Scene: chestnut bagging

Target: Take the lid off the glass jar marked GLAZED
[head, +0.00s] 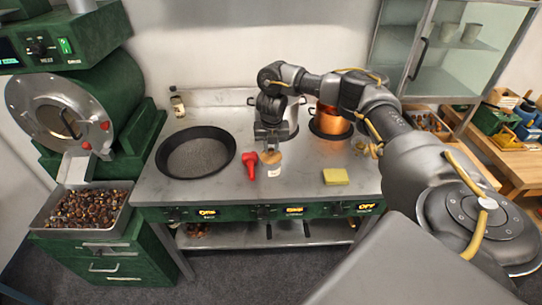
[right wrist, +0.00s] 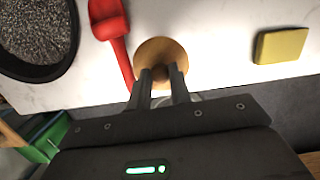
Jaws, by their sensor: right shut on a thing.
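The glass jar (head: 270,170) stands on the metal worktop, near its front edge; its label is too small to read. A round wooden lid (head: 270,157) sits at the jar's top. My right gripper (head: 270,148) comes down from above and is shut on the lid's upper part. In the right wrist view the lid (right wrist: 160,52) shows as a tan disc with the two fingers (right wrist: 162,78) at its middle, and it hides most of the jar. I cannot tell whether lid and jar are apart. My left gripper is not in view.
A red scoop (head: 250,163) lies just left of the jar. A yellow sponge (head: 335,177) lies to its right. A wide black pan (head: 196,132) is at the left, a copper pot (head: 330,122) behind. The worktop (head: 298,176) is bare between jar and sponge.

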